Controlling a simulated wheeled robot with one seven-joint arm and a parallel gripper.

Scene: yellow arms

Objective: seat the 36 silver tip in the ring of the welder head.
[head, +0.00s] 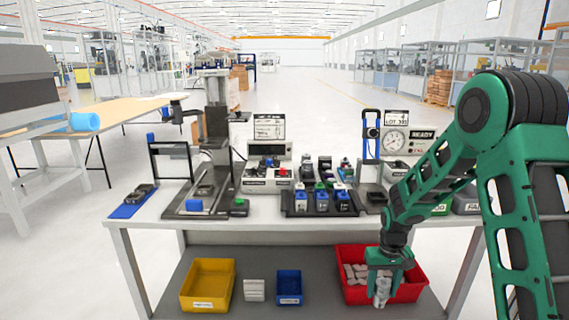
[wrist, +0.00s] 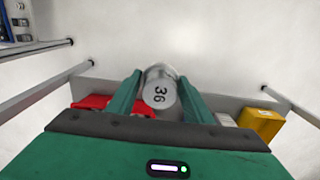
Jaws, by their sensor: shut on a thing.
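The silver tip (wrist: 160,92) is a short metal cylinder with "36" on its end face. It sits between the two green fingers of my gripper (wrist: 158,97) in the wrist view. In the head view my gripper (head: 383,282) is low at the table's lower shelf, over the red bin, shut on the tip (head: 382,292). The ring is too small to make out. A dark upright machine on the table (head: 215,130) at left may be the welder, but I cannot tell for sure.
A yellow bin (head: 208,284), white blocks (head: 254,290) and a blue bin (head: 289,287) stand on the lower shelf. The tabletop (head: 270,222) above carries a rack with blue-fronted pieces (head: 322,203), a dial gauge (head: 395,142) and other fixtures.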

